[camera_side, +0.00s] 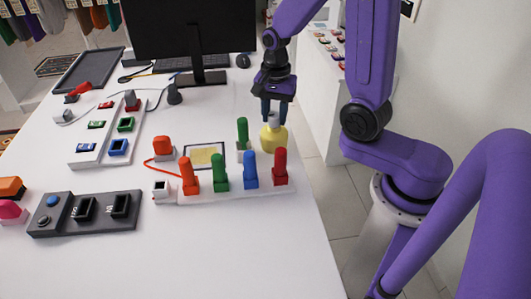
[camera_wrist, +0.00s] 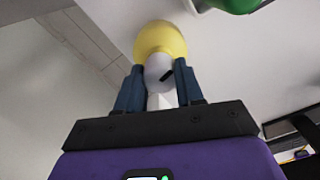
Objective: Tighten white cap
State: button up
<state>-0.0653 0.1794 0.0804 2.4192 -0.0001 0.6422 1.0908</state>
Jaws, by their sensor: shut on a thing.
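The white cap (camera_wrist: 157,74) sits on the neck of a yellow bottle (camera_side: 274,138). The bottle stands upright near the right edge of the white table. My gripper (camera_side: 277,112) points down over the bottle, its two blue fingers on either side of the cap. In the wrist view my gripper (camera_wrist: 160,78) is shut on the cap, with the yellow bottle (camera_wrist: 160,40) beyond it. A dark mark shows on the cap. In the side view the fingers partly hide the cap. How tightly the cap sits cannot be told.
A white block with orange, green, blue and red pegs (camera_side: 235,185) stands just in front of the bottle. A green peg (camera_side: 242,133) is close at its left. The monitor (camera_side: 190,25) stands behind.

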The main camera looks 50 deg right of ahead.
jog(key=shift+m, duration=0.3)
jog(key=o, duration=1.2)
jog(key=shift+c, duration=0.5)
